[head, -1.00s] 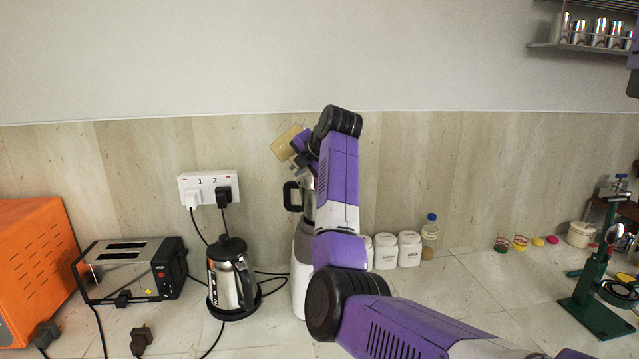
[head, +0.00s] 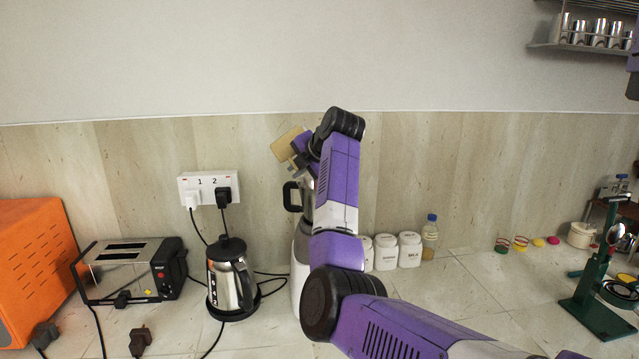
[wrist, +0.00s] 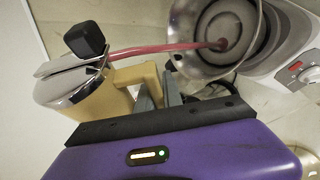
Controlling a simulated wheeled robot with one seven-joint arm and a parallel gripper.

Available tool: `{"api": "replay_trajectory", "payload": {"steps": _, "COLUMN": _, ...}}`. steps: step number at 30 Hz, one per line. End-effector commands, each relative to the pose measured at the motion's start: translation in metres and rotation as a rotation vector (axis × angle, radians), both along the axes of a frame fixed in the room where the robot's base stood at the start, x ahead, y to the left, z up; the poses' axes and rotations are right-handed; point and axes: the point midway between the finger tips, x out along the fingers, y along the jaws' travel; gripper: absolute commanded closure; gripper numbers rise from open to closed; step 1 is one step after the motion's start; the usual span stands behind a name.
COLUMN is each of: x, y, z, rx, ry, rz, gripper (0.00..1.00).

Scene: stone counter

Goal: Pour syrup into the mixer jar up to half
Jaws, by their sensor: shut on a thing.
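A syrup dispenser (head: 286,144) with a tan body is tipped in the air above the mixer jar (head: 309,196). In the wrist view the dispenser (wrist: 88,104) shows a shiny metal top and a black knob. My gripper (head: 303,156) is shut on its tan handle; the grey fingers also show in the wrist view (wrist: 158,92). A red syrup stream (wrist: 160,49) runs from the spout into the open metal jar (wrist: 205,68). A small red patch shows at the jar's bottom; the exact level is unclear. My arm hides much of the jar in the head view.
The jar stands on a white mixer base (head: 300,262). A steel kettle (head: 228,275) and a toaster (head: 128,268) are to its left. White canisters (head: 409,250) and a blue-capped bottle (head: 430,236) are to the right. The wall is close behind.

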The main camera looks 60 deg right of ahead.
Motion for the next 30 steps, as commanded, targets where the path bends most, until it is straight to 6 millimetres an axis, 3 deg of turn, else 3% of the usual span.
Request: {"api": "replay_trajectory", "payload": {"steps": 30, "x": 0.0025, "y": 0.0036, "z": -0.0025, "rx": 0.055, "ry": -0.04, "rz": 0.0, "gripper": 1.0}}
